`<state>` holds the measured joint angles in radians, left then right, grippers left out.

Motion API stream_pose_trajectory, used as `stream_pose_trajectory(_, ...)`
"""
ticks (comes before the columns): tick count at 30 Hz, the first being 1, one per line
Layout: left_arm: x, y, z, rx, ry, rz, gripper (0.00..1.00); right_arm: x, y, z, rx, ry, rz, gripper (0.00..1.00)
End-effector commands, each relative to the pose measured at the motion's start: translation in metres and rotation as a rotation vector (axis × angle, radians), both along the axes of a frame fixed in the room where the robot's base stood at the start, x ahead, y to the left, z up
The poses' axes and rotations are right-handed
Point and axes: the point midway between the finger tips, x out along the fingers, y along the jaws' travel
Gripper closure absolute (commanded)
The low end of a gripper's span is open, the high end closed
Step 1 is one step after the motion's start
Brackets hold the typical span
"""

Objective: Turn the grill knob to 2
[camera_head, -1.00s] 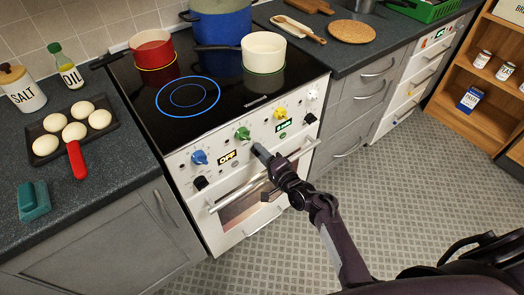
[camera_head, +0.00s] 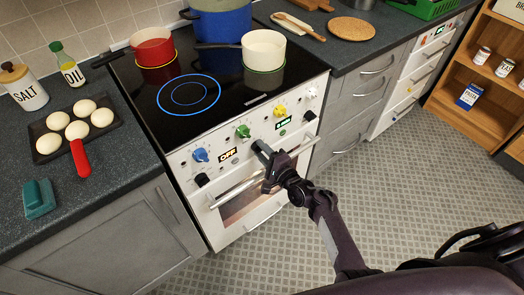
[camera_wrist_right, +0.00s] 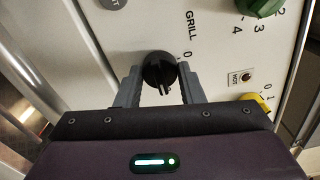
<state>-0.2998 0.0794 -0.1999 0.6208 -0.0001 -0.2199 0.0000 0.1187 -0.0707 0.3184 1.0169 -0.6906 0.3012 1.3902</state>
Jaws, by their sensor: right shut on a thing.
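The black grill knob (camera_wrist_right: 158,68) sits on the white stove front in the right wrist view. The word GRILL and a 0 are printed beside it, and its exact setting is hard to read. My right gripper (camera_wrist_right: 160,90) has one finger on each side of the knob and is shut on it. In the head view my right gripper (camera_head: 262,150) is at the stove panel (camera_head: 292,126), below the green knob (camera_head: 243,131), and hides the grill knob. My left gripper is not in view.
The oven handle (camera_head: 235,193) runs just below my right gripper. Pots, including a red one (camera_head: 152,46), stand on the hob. The tiled floor in front is clear.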

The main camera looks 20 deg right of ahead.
Motion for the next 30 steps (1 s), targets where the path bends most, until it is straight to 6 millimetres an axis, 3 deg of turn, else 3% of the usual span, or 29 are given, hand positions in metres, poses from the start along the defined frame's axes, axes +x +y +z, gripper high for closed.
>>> stream_pose_trajectory(2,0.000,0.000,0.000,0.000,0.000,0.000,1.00,0.000,0.000,-0.001,0.001,0.001,-0.001,0.88)
stream_pose_trajectory(3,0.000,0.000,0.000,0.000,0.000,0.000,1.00,0.000,0.000,-0.001,0.001,0.001,-0.001,0.63)
stream_pose_trajectory(8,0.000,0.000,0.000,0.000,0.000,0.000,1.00,0.000,0.000,-0.001,0.000,0.001,-0.001,0.43)
stream_pose_trajectory(18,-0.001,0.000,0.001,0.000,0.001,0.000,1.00,-0.005,-0.002,-0.001,-0.001,0.001,-0.001,0.43)
stream_pose_trajectory(30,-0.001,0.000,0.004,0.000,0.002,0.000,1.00,-0.063,-0.023,-0.001,0.000,0.003,-0.002,0.43)
